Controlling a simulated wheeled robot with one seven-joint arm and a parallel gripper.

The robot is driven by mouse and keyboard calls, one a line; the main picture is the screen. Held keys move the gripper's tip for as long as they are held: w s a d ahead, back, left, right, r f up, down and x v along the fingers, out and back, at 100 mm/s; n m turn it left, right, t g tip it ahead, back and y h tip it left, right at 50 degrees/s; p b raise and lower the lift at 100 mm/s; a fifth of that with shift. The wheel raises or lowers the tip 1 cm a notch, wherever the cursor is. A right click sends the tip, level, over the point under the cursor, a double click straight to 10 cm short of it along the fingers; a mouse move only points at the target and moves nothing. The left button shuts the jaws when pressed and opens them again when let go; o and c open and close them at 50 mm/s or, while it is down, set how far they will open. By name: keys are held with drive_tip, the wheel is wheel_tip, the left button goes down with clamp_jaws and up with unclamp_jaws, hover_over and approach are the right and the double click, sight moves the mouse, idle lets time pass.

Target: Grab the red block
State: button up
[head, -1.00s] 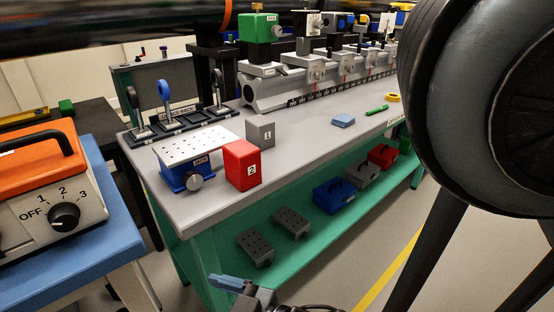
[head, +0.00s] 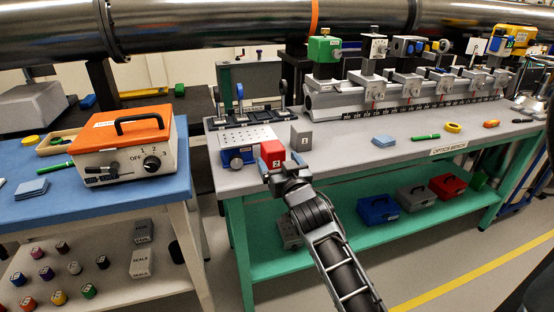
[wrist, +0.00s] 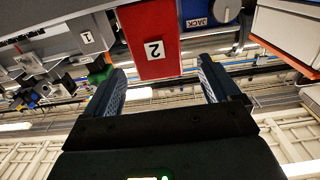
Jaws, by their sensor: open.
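The red block (head: 272,152), marked 2, stands on the grey optics bench near its front left edge. My gripper (head: 284,165) is in front of the block in the head view and covers its lower part. In the wrist view the red block (wrist: 152,40) is ahead, with its face toward me and lying between the lines of the two fingers. My gripper (wrist: 168,82) is open there, with clear space between its fingertips. Whether the tips reach past the block's front face is hard to tell.
A blue table (head: 120,192) with an orange-topped box (head: 125,145) is at left.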

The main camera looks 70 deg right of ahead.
sight(273, 150)
drive_tip(key=p+x, duration=0.1)
drive_tip(key=x, duration=0.5)
drive_tip(key=shift+w+d, duration=0.1)
drive_tip(key=shift+d, duration=0.1)
drive_tip(key=shift+c, duration=0.3)
drive_tip(key=c, duration=1.2)
drive_tip(key=shift+r, duration=0.1)
